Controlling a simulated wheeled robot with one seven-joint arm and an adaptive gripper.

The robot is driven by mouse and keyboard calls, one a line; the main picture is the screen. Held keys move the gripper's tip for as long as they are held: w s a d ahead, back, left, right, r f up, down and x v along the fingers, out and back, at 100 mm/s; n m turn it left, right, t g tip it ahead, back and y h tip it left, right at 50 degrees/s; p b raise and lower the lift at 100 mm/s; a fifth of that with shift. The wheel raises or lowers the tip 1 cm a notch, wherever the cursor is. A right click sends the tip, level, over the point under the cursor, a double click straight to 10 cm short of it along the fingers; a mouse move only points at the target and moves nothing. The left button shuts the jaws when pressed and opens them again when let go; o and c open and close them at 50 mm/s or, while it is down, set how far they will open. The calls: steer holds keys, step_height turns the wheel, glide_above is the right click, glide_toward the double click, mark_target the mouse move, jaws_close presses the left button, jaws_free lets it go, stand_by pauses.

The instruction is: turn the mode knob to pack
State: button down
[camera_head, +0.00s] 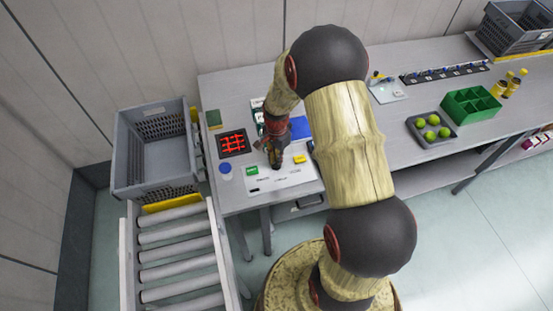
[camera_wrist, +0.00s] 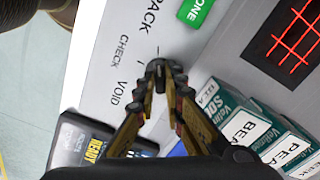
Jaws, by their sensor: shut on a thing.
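The pale control panel (camera_head: 290,180) lies near the table's front edge, below my gripper (camera_head: 275,160). In the wrist view the panel (camera_wrist: 105,35) carries the printed words PACK, CHECK and VOID in a row, with short tick marks beside them. My gripper (camera_wrist: 162,68) is shut on the mode knob by these marks. The fingertips cover most of the knob, so I cannot tell which word it points to. A green button (camera_wrist: 195,12) sits on the panel near PACK; it also shows in the head view (camera_head: 252,170).
A dark plate with a glowing red grid (camera_head: 233,143) and a blue-topped round item (camera_head: 225,170) lie left of the panel. Labelled teal boxes (camera_wrist: 240,125) and a device reading READY (camera_wrist: 85,140) are close to the fingers. A grey crate (camera_head: 150,185) stands at the left.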

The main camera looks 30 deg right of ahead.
steer(key=c, duration=1.9)
jaws_free()
step_height(320, 180, up, 12)
steer(key=shift+f, duration=0.1)
